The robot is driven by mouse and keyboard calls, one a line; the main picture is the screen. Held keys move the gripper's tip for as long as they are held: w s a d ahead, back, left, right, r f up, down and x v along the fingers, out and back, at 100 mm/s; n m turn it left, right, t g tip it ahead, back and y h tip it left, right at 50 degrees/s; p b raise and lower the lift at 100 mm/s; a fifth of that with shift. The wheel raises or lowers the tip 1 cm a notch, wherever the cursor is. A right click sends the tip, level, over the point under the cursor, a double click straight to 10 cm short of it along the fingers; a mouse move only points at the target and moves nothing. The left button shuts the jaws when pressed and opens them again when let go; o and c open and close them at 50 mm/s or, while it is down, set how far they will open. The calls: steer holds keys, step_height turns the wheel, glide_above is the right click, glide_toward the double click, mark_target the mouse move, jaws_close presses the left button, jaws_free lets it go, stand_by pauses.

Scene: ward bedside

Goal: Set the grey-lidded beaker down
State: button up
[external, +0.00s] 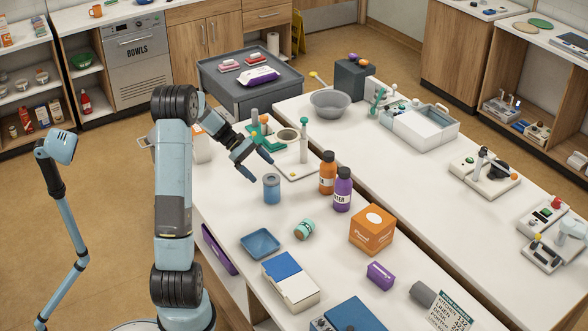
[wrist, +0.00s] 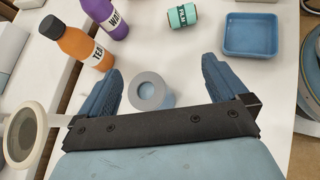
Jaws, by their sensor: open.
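The grey-lidded beaker (external: 272,188) is a small blue cup standing upright on the white table. Its grey ring-shaped lid, with a blue centre, faces up in the wrist view (wrist: 148,90). My gripper (external: 261,171) is open, its fingertips just above and beside the beaker in the external view. In the wrist view my gripper (wrist: 161,66) has one blue finger on each side of the beaker, with gaps between. Neither finger appears to touch it.
An orange bottle (external: 327,173) and a purple bottle (external: 342,190) stand right of the beaker. A teal-banded can (external: 304,229) lies in front, near a blue tray (external: 260,243) and an orange box (external: 372,229). A white-handled device (external: 303,150) stands behind. Bare table surrounds the beaker.

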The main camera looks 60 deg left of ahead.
steer(key=s+d+r+m+g+y, duration=0.25)
steer(key=d+r+m, duration=0.3)
steer(key=d, duration=0.65)
steer(key=s+d+r+m+g+y, duration=0.1)
steer(key=s+d+r+m+y, duration=0.3)
steer(key=d+r, duration=0.5)
steer(key=s+d+r+m+t+y, duration=0.3)
steer(key=s+d+m, duration=0.9)
steer(key=s, duration=0.4)
steer(key=shift+s+d+t, duration=0.25)
steer(key=shift+d+t, duration=0.2)
steer(key=shift+d, duration=0.1)
